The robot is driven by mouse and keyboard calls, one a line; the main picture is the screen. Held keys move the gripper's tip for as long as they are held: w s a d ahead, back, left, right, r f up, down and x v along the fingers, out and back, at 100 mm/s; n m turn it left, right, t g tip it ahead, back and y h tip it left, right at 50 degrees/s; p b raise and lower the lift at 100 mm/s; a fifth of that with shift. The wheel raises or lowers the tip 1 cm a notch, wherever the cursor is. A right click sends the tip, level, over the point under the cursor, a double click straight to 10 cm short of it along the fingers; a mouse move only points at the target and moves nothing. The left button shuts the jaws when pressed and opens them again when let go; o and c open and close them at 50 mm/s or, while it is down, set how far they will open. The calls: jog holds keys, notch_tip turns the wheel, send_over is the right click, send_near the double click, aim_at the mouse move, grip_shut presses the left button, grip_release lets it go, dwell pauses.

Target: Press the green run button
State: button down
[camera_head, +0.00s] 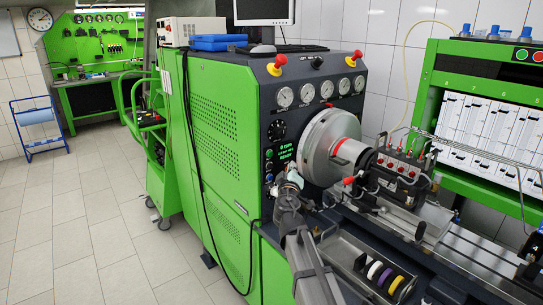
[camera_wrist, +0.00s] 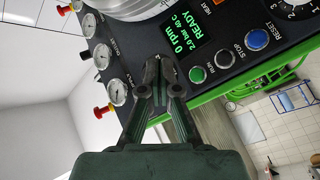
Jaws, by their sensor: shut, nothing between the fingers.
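My gripper (camera_wrist: 154,66) is shut and empty, pointing at the panel. In that picture its fingertips are left of the run button and do not cover it. How far they are from the panel surface is hard to tell. In the head view my gripper (camera_head: 292,180) is in front of the bench's front panel and hides part of it.
The lit display (camera_wrist: 188,32) reads 0 rpm and READY. Several round gauges (camera_wrist: 117,92) and red-yellow emergency knobs (camera_wrist: 103,111) line the panel. In the head view, the large grey disc (camera_head: 330,145) and pump (camera_head: 400,165) stand right of my gripper. Open floor (camera_head: 90,240) is left.

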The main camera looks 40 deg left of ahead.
aim_at(270, 154)
jog(key=w+a, duration=0.1)
jog(key=a, duration=0.7)
jog(key=shift+w+a, duration=0.25)
jog(key=shift+w+a+f+b, duration=0.1)
jog(key=shift+a+b, duration=0.2)
jog(key=shift+b, duration=0.2)
dwell(1.0)
